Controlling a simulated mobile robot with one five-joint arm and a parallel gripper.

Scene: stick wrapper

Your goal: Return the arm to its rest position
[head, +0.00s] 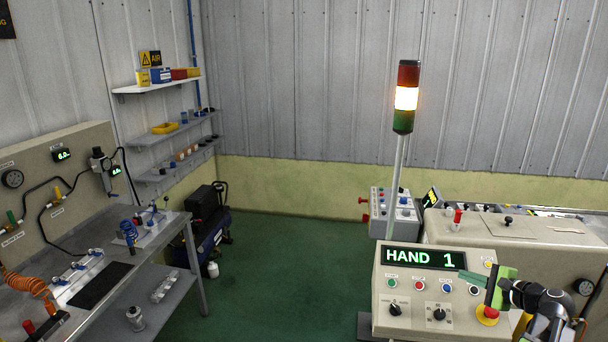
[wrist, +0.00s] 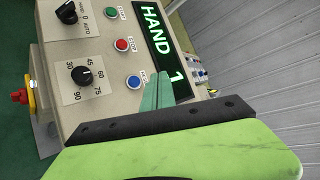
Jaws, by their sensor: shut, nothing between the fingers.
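My gripper (head: 468,277) is in front of the right side of a beige control box (head: 385,318) in the head view. Its green fingers point left, just below the "HAND 1" display (head: 423,258). In the wrist view the fingers (wrist: 157,92) are together with nothing between them, beside the display (wrist: 158,45) and a blue button (wrist: 133,82). My dark arm (head: 548,305) comes in from the lower right. I cannot tell whether the fingers touch the box.
A red emergency button (head: 488,311) sits close under my gripper. A signal tower (head: 406,98) with its middle section lit rises behind the box. A workbench (head: 150,255) stands at left. Green floor (head: 290,260) between is clear.

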